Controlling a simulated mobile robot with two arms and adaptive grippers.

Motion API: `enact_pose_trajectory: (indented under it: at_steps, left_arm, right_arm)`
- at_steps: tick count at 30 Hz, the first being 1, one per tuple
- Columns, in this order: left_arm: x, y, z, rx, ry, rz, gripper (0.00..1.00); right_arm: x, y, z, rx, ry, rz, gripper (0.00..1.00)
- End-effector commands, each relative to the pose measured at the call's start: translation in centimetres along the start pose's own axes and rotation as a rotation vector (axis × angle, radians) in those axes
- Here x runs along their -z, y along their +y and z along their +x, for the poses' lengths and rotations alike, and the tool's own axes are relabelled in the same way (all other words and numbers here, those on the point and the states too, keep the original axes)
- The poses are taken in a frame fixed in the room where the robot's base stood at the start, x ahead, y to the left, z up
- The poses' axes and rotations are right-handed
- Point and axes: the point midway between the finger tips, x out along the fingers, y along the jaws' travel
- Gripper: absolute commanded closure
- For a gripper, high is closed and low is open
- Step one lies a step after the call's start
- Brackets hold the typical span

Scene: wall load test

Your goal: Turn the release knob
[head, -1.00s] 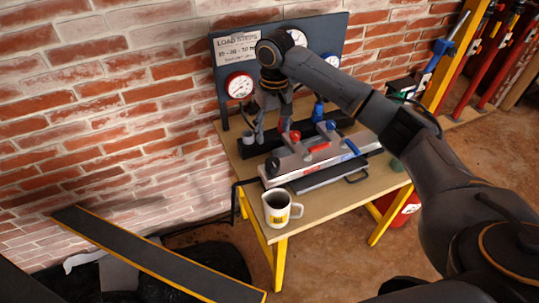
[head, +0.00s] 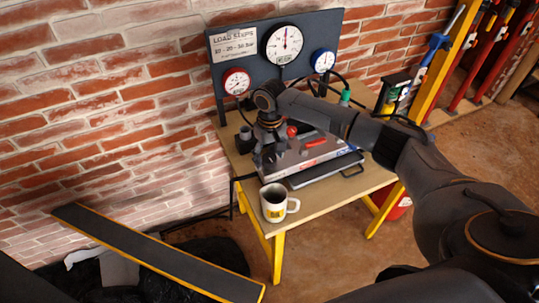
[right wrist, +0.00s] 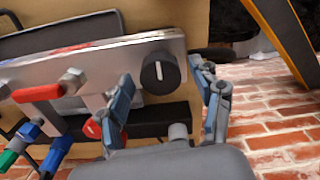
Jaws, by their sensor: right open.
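The black knob with a white line (right wrist: 158,72) is on the near end of the grey metal manifold block (right wrist: 100,62) in the right wrist view. My right gripper (right wrist: 165,84) is open, with its two fingers on either side of the knob in that picture. I cannot tell whether they touch it. In the head view my right gripper (head: 268,162) points down at the left end of the manifold (head: 318,152) and hides the knob. The left gripper is not in view.
A white mug (head: 275,203) stands at the table's front corner, close to the gripper. Red levers (head: 316,142) sit on the manifold. The gauge panel (head: 250,68) stands behind, against the brick wall. The wooden table (head: 325,197) has free room at its front right.

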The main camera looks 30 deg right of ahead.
Motion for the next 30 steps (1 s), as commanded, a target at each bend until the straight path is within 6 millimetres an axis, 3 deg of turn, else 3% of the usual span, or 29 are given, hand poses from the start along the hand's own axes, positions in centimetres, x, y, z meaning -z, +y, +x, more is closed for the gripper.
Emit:
enact_pose_trajectory:
  at_steps: [1,6,9,20,30]
  left_arm:
    - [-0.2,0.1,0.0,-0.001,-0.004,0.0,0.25]
    - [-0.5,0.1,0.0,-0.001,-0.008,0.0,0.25]
    - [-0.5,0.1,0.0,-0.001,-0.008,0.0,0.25]
    - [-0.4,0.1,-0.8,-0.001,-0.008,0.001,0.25]
    - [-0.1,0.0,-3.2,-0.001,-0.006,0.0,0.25]
  right_arm:
    - [0.0,0.0,0.0,0.0,0.0,0.0,0.39]
    - [0.0,0.0,0.0,0.0,0.0,0.0,0.73]
    - [0.0,0.0,0.0,0.0,0.0,0.0,0.89]
    - [-0.1,-0.1,-0.2,0.001,-0.004,-0.062,0.89]
    - [-0.1,-0.1,-0.3,0.003,-0.008,-0.316,0.89]
